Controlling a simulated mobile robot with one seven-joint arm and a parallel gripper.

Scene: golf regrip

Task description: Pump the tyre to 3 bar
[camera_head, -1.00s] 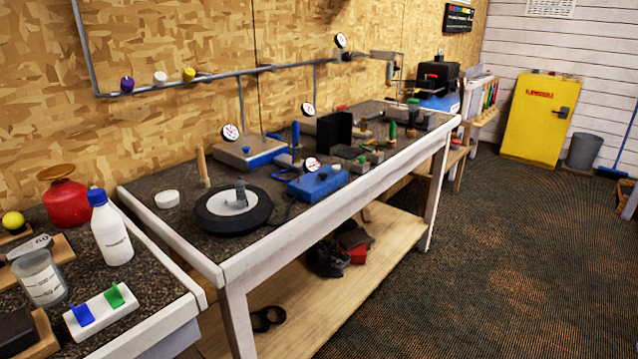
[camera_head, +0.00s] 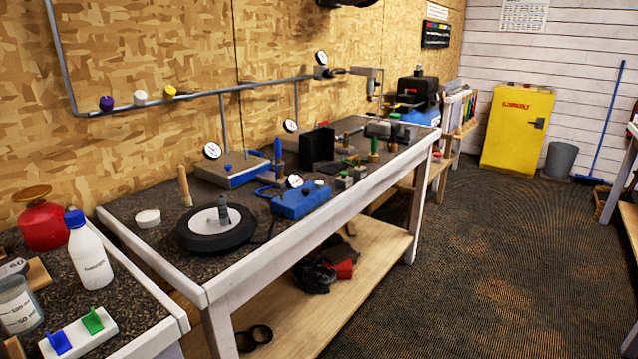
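The tyre (camera_head: 186,240) is a black ring around a white hub (camera_head: 206,222), lying flat on the near part of the workbench. A grey upright piece (camera_head: 223,209) stands at the hub. A blue box with a round dial gauge (camera_head: 294,181) sits just right of the tyre, and a dark hose seems to run between them. The needle reading is too small to make out. Another blue-and-grey unit with a dial (camera_head: 212,150) stands behind. My gripper is not in view.
The workbench (camera_head: 150,264) has a pale front edge. A side bench at lower left holds a white bottle (camera_head: 91,262), a red can (camera_head: 44,226) and a beaker (camera_head: 18,305). A yellow cabinet (camera_head: 516,130) and grey bin (camera_head: 561,160) stand far right. The floor (camera_head: 450,270) is open.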

